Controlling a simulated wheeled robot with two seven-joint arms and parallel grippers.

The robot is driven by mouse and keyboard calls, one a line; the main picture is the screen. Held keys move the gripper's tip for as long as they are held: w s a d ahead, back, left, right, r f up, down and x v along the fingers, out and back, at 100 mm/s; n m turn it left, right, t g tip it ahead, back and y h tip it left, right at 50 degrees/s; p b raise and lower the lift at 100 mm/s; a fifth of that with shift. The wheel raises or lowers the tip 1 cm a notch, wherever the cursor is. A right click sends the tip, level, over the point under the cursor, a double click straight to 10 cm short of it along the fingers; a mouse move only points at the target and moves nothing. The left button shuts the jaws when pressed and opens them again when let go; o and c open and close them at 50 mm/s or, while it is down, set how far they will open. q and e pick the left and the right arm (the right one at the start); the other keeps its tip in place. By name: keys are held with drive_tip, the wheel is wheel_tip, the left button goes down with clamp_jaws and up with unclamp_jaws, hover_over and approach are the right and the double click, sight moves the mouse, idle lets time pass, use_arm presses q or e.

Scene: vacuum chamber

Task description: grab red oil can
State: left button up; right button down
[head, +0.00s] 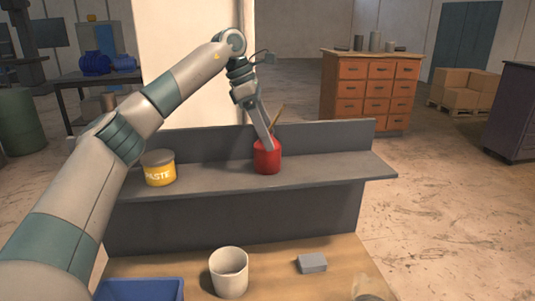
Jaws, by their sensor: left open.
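The gripper is open, and a finger overlaps the can's upper part in the head view. I cannot tell whether it touches the can. A thin brownish piece shows just right of the finger, and the top of the can is partly hidden. My right gripper is out of view.
A yellow paste tub (160,169) with a grey lid stands left on the shelf. Below, the wooden bench holds a white cup (229,272), a grey block (312,263) and a blue bin (140,290). The shelf right of the can is clear.

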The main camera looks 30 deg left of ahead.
sight(266, 163)
use_arm(q)
drive_tip(key=shift+p+x, duration=0.7)
drive_tip(key=shift+x, duration=0.05)
drive_tip(key=shift+p+x, duration=0.5)
drive_tip(key=shift+x, duration=0.5)
drive_tip(key=shift+w+d+f, duration=0.1)
drive_tip(key=shift+f, duration=0.45)
drive_tip(key=c, duration=1)
